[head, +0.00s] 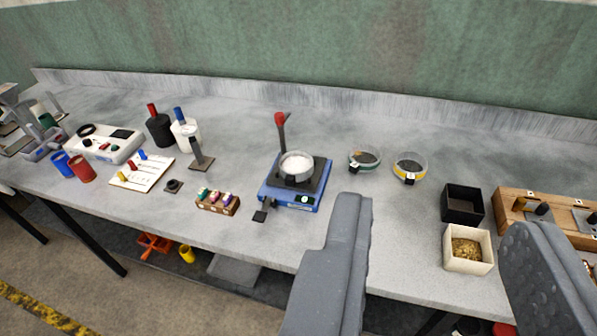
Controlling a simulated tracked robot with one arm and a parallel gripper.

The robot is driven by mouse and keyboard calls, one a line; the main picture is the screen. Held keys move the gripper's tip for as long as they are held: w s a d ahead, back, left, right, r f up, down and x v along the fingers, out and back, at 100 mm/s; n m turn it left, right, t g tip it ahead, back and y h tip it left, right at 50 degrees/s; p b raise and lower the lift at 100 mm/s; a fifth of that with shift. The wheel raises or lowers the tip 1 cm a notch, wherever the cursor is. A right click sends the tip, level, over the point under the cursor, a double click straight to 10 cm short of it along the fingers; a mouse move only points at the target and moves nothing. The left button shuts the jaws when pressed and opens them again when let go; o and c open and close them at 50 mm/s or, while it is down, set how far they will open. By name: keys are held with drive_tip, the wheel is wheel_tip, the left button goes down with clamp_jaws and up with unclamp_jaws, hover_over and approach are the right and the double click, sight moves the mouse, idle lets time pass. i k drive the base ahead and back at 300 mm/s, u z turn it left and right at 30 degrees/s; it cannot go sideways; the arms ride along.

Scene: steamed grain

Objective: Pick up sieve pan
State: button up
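My gripper (437,215) is open, its two grey fingers wide apart at the lower right, with nothing held between them. Two round, shallow, clear-walled pans stand on the bench beyond the fingertips. One is a greenish-rimmed pan (364,159) with dark contents. A third round dish (297,165) with white contents sits on the blue scale (290,196). I cannot tell for certain which of these is the sieve pan. My gripper touches none of them.
A black box (462,204), a cream box of grain (468,250) and a wooden rack (545,212) stand at the right. A small bottle rack (217,201), a white device (104,143) and bottles stand left. The bench behind the pans is clear.

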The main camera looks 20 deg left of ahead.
sight(295, 166)
drive_tip(key=u, duration=0.1)
drive_tip(key=i, duration=1)
drive_tip(key=z, duration=0.1)
